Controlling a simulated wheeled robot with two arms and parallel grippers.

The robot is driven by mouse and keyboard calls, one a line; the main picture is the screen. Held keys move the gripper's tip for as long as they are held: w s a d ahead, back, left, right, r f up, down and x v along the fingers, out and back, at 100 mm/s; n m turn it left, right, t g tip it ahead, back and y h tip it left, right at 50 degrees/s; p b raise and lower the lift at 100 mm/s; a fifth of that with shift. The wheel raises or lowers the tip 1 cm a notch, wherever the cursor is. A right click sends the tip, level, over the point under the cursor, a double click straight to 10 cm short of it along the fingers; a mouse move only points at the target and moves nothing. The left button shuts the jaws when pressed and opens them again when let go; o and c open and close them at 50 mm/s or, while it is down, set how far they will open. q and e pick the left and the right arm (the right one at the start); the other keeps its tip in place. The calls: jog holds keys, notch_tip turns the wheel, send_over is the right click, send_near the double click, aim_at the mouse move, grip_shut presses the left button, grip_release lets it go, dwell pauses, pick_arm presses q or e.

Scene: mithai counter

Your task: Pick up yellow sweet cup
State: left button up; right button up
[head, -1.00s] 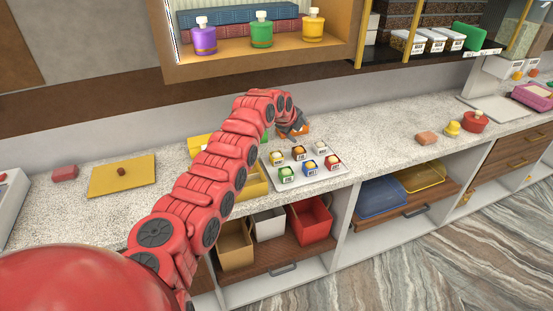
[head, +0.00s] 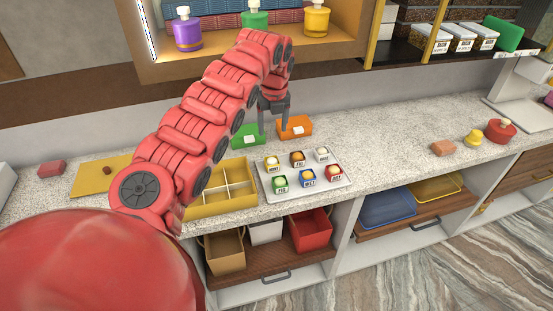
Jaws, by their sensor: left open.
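The yellow sweet cup (head: 271,163) stands at the back left of a white tray (head: 292,194) on the counter. Beside it in the back row are a brown-orange cup (head: 297,158) and a white cup (head: 321,154). The front row holds a green cup (head: 280,184), a blue cup (head: 307,178) and a red cup (head: 334,173). My left gripper (head: 274,130) is open and empty, fingers pointing down. In the picture it is just above and behind the yellow cup, not touching it. My right gripper is out of view.
A yellow divided box (head: 222,206) stands left of the tray. A green box (head: 246,140) and an orange box (head: 300,125) are behind it, close to my left gripper. A shelf with bottles (head: 187,32) overhangs the back.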

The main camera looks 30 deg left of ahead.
aim_at(273, 159)
pick_arm(q)
jog(key=f, duration=0.4)
jog(key=w+f+p, duration=0.1)
jog(key=f, duration=0.2)
jog(key=a+f+p, duration=0.1)
jog(key=f, duration=0.3)
jog(key=shift+w+a+f, duration=0.1)
jog(key=shift+w+f, duration=0.1)
jog(key=shift+f, duration=0.15)
jog(key=shift+f+p, duration=0.2)
jog(key=shift+p, duration=0.25)
jog(key=f, duration=0.2)
jog(key=f+p, duration=0.1)
jog(key=shift+w+f, duration=0.3)
jog(key=shift+f, duration=0.1)
jog(key=shift+a+f, duration=0.3)
jog(key=shift+f, duration=0.2)
jog(key=c, duration=1.1)
jog(key=shift+d, duration=0.1)
jog(key=shift+c, duration=0.2)
